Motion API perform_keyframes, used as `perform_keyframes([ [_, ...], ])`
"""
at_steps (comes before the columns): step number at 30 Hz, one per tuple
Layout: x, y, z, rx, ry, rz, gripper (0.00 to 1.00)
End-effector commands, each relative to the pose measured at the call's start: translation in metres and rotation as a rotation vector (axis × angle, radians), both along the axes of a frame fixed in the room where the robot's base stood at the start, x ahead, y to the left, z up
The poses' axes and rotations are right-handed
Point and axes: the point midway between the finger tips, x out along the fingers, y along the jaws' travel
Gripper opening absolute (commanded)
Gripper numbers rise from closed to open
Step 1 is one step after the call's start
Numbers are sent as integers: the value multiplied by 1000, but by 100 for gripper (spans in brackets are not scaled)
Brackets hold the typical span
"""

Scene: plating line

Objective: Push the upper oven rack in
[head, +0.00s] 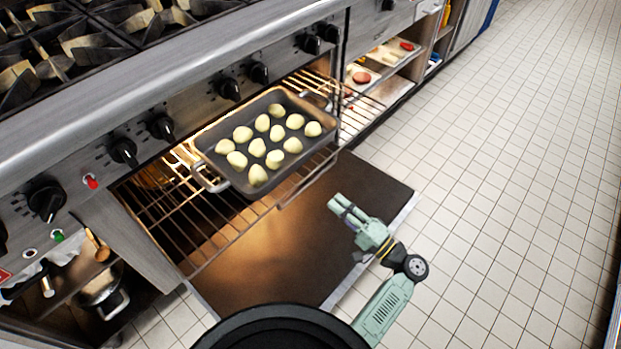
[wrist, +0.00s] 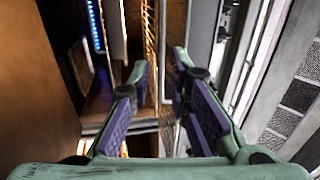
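The oven rack (head: 205,232) is pulled partway out of the lit oven, above the lowered oven door (head: 270,262). A grey roasting pan (head: 240,181) with several pale, potato-like pieces sits on it. My gripper (head: 338,203) is over the outer right part of the door, in front of the rack's right front corner and apart from it in the head view. In the wrist view my gripper (wrist: 160,75) shows two purple-padded fingers with an empty gap between them. Lit, rack-like wires (wrist: 149,45) show beyond the fingers there. A second rack cannot be made out.
The stove top with burners and knobs (head: 229,89) is above the oven. Open shelves with food trays (head: 392,53) stand to the right. A pot (head: 103,293) is on a lower shelf at left. The tiled floor (head: 500,190) at right is clear.

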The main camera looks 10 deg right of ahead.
Motion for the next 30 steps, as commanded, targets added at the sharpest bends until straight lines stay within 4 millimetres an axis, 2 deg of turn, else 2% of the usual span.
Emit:
perform_keyframes([
  [16,74,49,21,-3,1,4,18],
  [21,85,56,22,-3,2,2,18],
  [30,86,57,22,-3,0,1,18],
])
